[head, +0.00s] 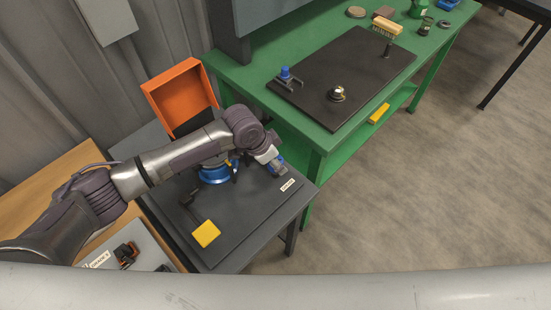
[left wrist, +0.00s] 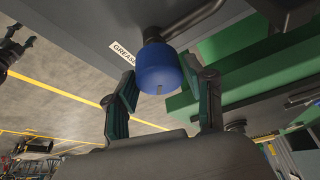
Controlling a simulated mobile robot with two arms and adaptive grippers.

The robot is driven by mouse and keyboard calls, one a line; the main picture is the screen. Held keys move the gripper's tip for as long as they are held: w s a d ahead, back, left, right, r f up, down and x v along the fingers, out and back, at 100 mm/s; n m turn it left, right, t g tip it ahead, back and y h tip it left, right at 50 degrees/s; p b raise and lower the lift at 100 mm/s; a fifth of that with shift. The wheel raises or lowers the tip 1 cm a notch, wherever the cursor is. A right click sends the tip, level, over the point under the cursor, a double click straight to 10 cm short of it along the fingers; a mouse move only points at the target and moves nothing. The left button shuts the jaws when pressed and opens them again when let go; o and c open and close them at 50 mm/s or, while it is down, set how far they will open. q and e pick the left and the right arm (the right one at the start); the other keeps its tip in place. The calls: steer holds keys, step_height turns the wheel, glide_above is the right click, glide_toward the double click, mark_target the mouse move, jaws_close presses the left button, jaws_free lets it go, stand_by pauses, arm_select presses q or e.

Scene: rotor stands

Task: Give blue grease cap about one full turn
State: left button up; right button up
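The blue grease cap (left wrist: 158,68) sits at the end of a dark pipe (left wrist: 195,20), beside a label reading GREASE (left wrist: 124,50), in the left wrist view. My left gripper (left wrist: 160,78) has one finger on each side of the cap. The fingertips are very close to the cap's sides; I cannot tell whether both touch it. In the head view my left gripper (head: 276,166) reaches over the dark grey board (head: 235,227) near its white label (head: 288,185), and largely hides the cap there. My right gripper is not in view.
A blue round base (head: 215,173) and a yellow pad (head: 206,233) are on the dark board. An orange bin (head: 180,95) stands behind. The green table (head: 335,137) is close on the right, with a black board and a blue-topped part (head: 285,73).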

arm_select(q)
steer(key=c, duration=0.6)
steer(key=shift+m, duration=0.4)
steer(key=m+b, duration=0.1)
steer(key=m, duration=0.1)
steer(key=m+g+b, duration=0.1)
steer(key=shift+f+m+g+h, duration=0.15)
steer(key=shift+m+g+h, duration=0.15)
steer(key=shift+m, duration=0.1)
steer(key=m+g+b, duration=0.1)
steer(key=m+b, duration=0.1)
steer(key=shift+m, duration=0.4)
steer(key=shift+m+g+b, duration=0.4)
steer(key=shift+m+b, duration=0.1)
steer(key=shift+m, duration=0.4)
